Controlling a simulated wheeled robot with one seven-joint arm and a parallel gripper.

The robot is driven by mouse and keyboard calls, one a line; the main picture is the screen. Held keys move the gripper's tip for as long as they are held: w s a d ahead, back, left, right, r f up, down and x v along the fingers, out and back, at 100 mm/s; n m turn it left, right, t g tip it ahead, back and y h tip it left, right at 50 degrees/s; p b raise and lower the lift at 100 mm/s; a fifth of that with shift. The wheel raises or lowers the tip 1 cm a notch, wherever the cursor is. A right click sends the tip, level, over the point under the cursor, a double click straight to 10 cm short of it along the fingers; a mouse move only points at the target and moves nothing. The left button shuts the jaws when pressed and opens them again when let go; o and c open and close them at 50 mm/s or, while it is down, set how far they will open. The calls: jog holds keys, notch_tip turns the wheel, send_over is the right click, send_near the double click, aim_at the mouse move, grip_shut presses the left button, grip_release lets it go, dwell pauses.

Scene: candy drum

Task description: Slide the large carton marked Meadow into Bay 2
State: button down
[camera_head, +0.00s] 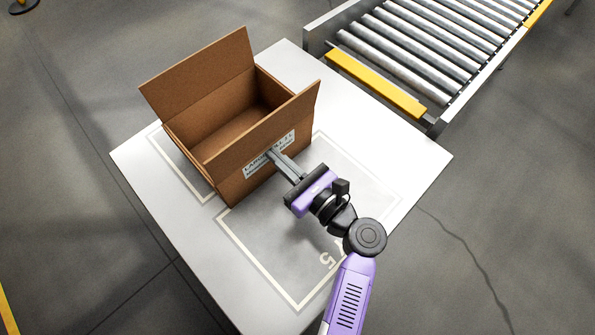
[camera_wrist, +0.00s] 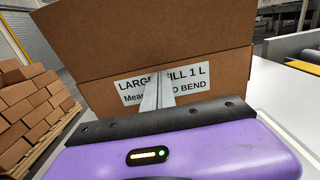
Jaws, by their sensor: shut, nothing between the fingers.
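The large brown carton (camera_head: 231,187) stands on the table with its flaps open and its inside empty. The carton overlaps another outline (camera_head: 178,174) on the left.
The white table (camera_head: 138,160) has free room in the near bay and at its right corner. A roller conveyor (camera_head: 420,45) with a yellow end bar (camera_head: 375,84) adjoins the back right. The wrist view shows stacked brown boxes (camera_wrist: 30,105) on the left.

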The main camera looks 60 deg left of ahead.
jog(key=b+x, duration=0.1)
jog(key=x, duration=0.9)
jog(key=shift+b, duration=0.3)
jog(key=shift+d, duration=0.15)
